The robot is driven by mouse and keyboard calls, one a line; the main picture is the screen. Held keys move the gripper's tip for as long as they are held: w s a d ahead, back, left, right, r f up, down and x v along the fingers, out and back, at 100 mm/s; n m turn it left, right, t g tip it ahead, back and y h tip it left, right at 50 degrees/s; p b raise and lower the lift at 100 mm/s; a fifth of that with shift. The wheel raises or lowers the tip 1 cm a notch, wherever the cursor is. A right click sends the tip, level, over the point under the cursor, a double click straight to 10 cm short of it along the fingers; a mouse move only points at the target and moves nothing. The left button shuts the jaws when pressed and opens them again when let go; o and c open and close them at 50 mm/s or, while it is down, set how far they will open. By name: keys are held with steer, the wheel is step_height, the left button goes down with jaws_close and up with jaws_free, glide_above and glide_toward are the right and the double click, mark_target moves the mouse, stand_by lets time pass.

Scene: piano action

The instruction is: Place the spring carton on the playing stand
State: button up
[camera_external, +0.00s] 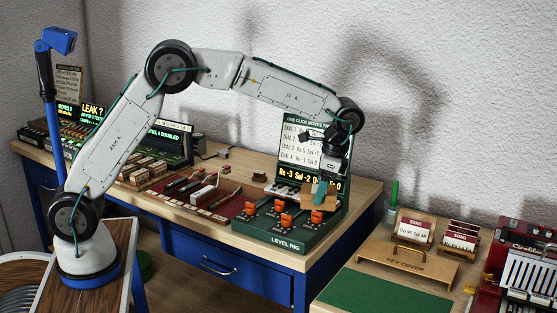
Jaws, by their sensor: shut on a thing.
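My gripper (321,187) points down over the green level rig (286,245) on the wooden bench. It is shut on a small tan box (318,203), which I take for the spring carton. A teal piece shows between the jaws and the box. The box hangs in front of the rig's lit display; whether it touches the rig is not clear. No label names a playing stand, so I cannot tell which thing that is.
The right table holds a wooden key cover (408,262), song cards (415,228), a green bottle (393,192) and a red accordion (525,262). Its green mat (385,293) is bare. A maroon tool mat (213,200) lies left of the rig. A gap separates the tables.

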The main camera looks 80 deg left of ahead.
steer(key=s+d+f, duration=0.4)
steer(key=f, duration=0.1)
steer(key=w+d+f+n+t+h, duration=0.2)
steer(key=w+d+f+n+t, duration=0.15)
steer(key=w+d+n, duration=0.95)
steer(key=w+d+f+n+t+h, duration=0.15)
steer(key=w+d+f+n, duration=0.25)
steer(key=w+d+n, duration=0.95)
steer(key=shift+s+a+f+n, duration=0.6)
steer(key=shift+a+f+n, duration=0.2)
steer(key=shift+f, duration=0.4)
steer(key=shift+s+a+f+n, duration=0.65)
steer(key=shift+a+f, duration=0.25)
steer(key=shift+f, duration=0.3)
steer(key=shift+s+a+f+n, duration=0.55)
steer(key=shift+a+f+n, duration=0.3)
steer(key=shift+f, duration=0.35)
steer(key=shift+f, duration=0.4)
steer(key=o, duration=1.2)
steer(key=shift+c, duration=0.2)
